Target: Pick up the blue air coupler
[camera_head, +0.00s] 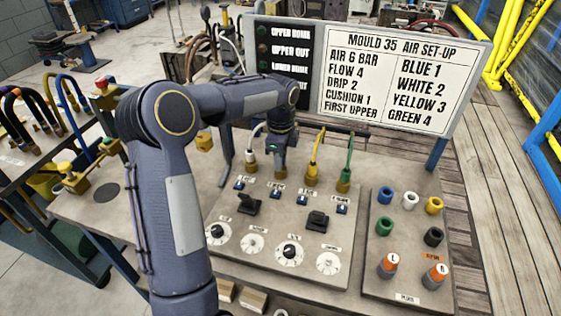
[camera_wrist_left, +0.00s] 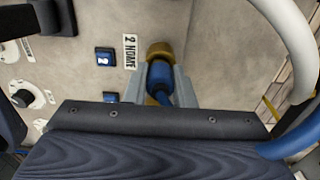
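The blue air coupler (camera_wrist_left: 160,78) shows in the left wrist view between the two fingers of my left gripper (camera_wrist_left: 160,88), in line with a brass socket beside the "2 HOME" label. The fingers appear to touch it on both sides. Whether it is still seated in the socket cannot be told. In the head view my left gripper (camera_head: 279,170) points down at the panel (camera_head: 225,200), between the white coupler (camera_head: 250,157) and the yellow coupler (camera_head: 313,170), and hides the blue coupler. My right gripper is not in view.
A green coupler (camera_head: 346,175) stands right of the yellow one. A board (camera_head: 398,85) reading "BLUE 1, WHITE 2, YELLOW 3, GREEN 4" stands behind. A plate (camera_head: 410,265) with several coloured rings lies at right. Hoses hang on a rack (camera_head: 28,165) at left.

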